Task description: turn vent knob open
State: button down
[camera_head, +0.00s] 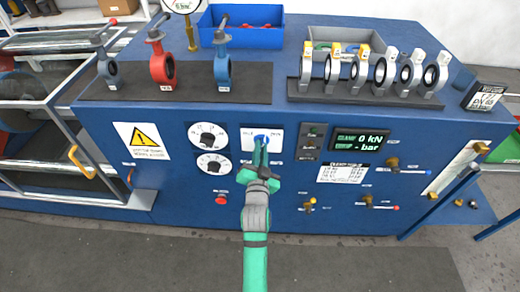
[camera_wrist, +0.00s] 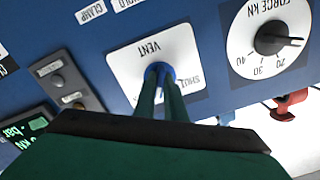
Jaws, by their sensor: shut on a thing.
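The vent knob (camera_wrist: 159,71) is blue and sits in the middle of a white plate (camera_wrist: 130,60) marked VENT and SHUT in the wrist view, where the picture is upside down. In the head view the knob (camera_head: 261,138) is on the front of the blue bench, right of the dials. My gripper (camera_head: 261,147) reaches up to it from below, its green fingers shut on the knob. In the wrist view my gripper (camera_wrist: 163,82) has one finger on each side of the knob. The fingers hide part of the knob, so its exact pointing direction is hard to tell.
Two white dials (camera_head: 209,136) are left of the vent plate. A red button (camera_head: 221,199) is below them. A dark button panel (camera_head: 312,142) and a green display (camera_head: 361,140) are to the right. Valves (camera_head: 162,68) stand on top of the blue bench.

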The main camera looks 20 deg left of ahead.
jog(key=m, duration=0.6)
jog(key=shift+s, duration=0.1)
dwell(0.5)
jog(key=c, duration=1.8)
grip_release()
jog(key=v, duration=1)
jog(key=shift+s+r, duration=0.1)
jog(key=shift+s, duration=0.25)
jog(key=shift+d, duration=0.1)
